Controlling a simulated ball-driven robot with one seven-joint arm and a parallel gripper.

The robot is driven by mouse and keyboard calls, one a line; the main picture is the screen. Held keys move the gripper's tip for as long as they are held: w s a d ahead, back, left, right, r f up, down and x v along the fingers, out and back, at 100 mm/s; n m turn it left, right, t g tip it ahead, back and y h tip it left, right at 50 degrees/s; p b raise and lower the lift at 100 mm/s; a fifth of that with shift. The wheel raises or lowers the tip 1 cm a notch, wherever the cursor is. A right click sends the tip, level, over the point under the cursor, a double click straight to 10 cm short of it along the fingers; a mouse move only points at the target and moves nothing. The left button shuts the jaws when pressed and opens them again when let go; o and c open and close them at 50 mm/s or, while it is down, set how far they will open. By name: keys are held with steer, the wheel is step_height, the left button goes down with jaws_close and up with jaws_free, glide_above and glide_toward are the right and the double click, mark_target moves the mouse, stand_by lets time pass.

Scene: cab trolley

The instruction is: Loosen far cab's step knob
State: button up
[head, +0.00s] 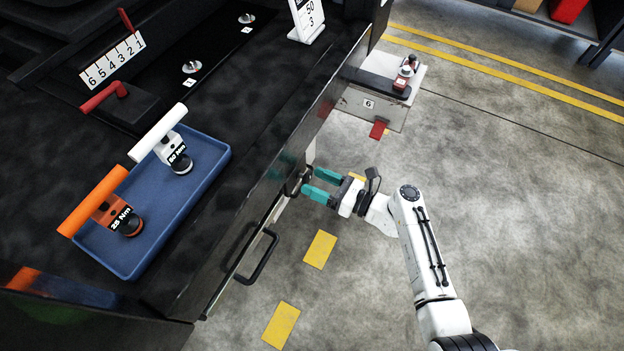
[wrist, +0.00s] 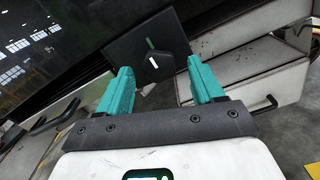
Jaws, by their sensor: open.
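A dark knob (wrist: 157,66) with a white mark sits on a square black plate (wrist: 128,45) in the wrist view. My gripper (head: 311,182) has two teal fingers, apart and empty. In the wrist view the fingers stand either side of the knob, and I cannot tell whether they touch it. In the head view the fingertips point left at the dark side of the cab trolley, and a small dark part, likely the knob (head: 293,188), shows just ahead of them.
A black handle (head: 260,258) stands out from the near side panel. A blue tray (head: 210,168) holds an orange tool (head: 98,202) and a white tool (head: 161,137). A step marked 6 (head: 368,113) juts out beyond my gripper. Open floor lies to the right.

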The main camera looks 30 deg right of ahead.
steer(key=shift+x, duration=1.05)
steer(key=c, duration=1.1)
steer(key=shift+o, duration=0.2)
